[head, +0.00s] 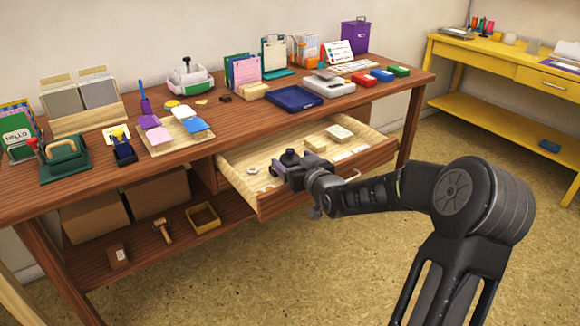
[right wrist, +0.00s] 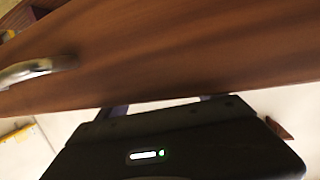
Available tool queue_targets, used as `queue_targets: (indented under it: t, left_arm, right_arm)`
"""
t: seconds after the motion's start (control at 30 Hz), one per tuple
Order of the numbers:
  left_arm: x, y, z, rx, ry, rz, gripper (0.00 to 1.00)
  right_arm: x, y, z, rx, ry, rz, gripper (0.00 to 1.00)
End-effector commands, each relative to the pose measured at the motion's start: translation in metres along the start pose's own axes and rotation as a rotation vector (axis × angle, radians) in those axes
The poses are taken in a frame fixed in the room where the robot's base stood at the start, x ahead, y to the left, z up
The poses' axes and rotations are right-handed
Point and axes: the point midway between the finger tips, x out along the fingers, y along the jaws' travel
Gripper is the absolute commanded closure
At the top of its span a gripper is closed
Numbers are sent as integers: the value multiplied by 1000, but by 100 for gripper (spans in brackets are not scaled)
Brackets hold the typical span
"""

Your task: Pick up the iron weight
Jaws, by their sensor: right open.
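A dark shape with a round knob on top (head: 290,157) shows at the open drawer, right by my right gripper. It may be the iron weight, but it blends with the dark gripper and I cannot tell them apart surely. My right gripper (head: 278,172) is over the front part of the drawer (head: 235,158). In the right wrist view its jaws (right wrist: 165,103) are apart, partly hidden behind the brown drawer front (right wrist: 180,55). No weight shows between them there. My left gripper is out of view.
The drawer holds a small nut-like ring (head: 252,170) and pale blocks (head: 340,132). A metal handle (right wrist: 38,70) sticks out from the drawer front. The wooden table (head: 215,120) above carries inkpads, stamps and cards. A lower shelf holds boxes. The floor in front is clear.

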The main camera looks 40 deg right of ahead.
Motion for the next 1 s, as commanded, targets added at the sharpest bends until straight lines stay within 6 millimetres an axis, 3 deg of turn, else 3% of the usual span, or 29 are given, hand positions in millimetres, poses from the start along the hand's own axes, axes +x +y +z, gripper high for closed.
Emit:
queue_targets:
  t: [0.63, 1.0]
  left_arm:
    - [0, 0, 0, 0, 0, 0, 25]
    - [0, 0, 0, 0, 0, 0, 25]
  right_arm:
    - [2, 0, 0, -1, 0, 0, 22]
    - [2, 0, 0, -1, 0, 0, 53]
